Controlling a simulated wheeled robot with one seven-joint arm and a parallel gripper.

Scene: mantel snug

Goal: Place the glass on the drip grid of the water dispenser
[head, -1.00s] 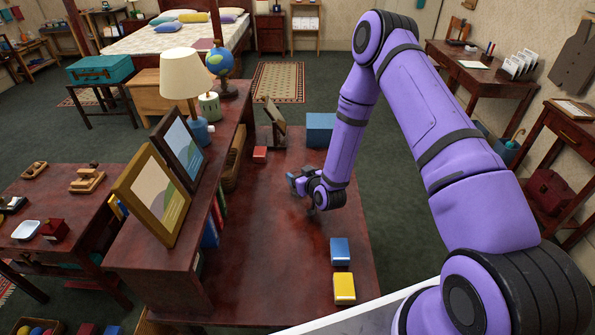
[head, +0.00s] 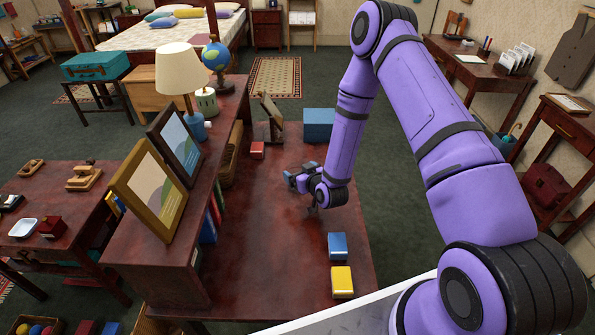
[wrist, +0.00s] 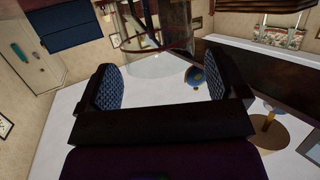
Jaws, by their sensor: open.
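My gripper (wrist: 162,86) is open, with its two dark, blue-padded fingers apart and nothing between the pads. In the head view my gripper (head: 298,178) is low over the middle of the dark red table (head: 255,255). A clear, see-through shape that looks like the glass (wrist: 160,62) shows beyond the fingertips at the top of the wrist view, roughly in line with the gap. Its outline is faint, and I cannot tell its exact distance. I cannot make out the glass in the head view. I cannot identify the water dispenser or its drip grid in either view.
A blue box (head: 319,125), a small red box (head: 257,150) and a dark stand (head: 271,115) are at the table's far end. A blue block (head: 337,246) and a yellow block (head: 342,282) lie nearer. A shelf (head: 150,262) with picture frames and a lamp (head: 182,72) borders the left.

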